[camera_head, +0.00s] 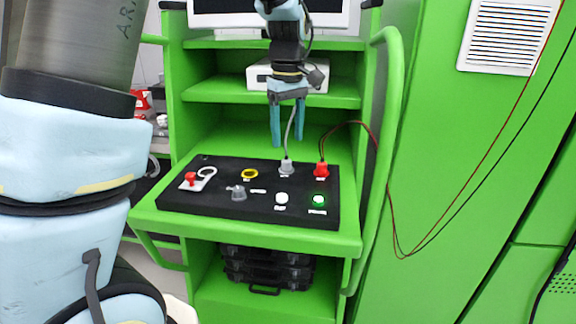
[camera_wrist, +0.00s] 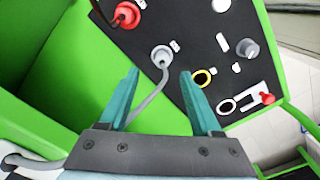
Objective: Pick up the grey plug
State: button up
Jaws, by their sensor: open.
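The grey plug (camera_head: 286,168) stands at the back edge of the black panel, with a grey cable rising from its top. In the wrist view the grey plug (camera_wrist: 162,57) lies just beyond the fingertips, roughly midway between them, and its cable curves back between the fingers. My gripper (camera_head: 287,141) points down above the plug, with its two blue-green fingers apart. In the wrist view my gripper (camera_wrist: 160,75) is open and holds nothing. The fingers appear apart from the plug; the exact height is hard to tell.
A red plug (camera_head: 321,170) with red and black cables stands right of the grey plug. The black panel (camera_head: 217,212) also carries a grey knob (camera_head: 238,193), a yellow ring (camera_head: 250,174), a red switch (camera_head: 191,179) and a lit green button (camera_head: 318,200). A green shelf (camera_head: 200,90) is behind.

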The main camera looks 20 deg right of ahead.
aim_at(287, 159)
jog(key=shift+a+f+p, duration=0.15)
jog(key=shift+f+p, duration=0.95)
jog(key=shift+f, duration=2.25)
grip_shut()
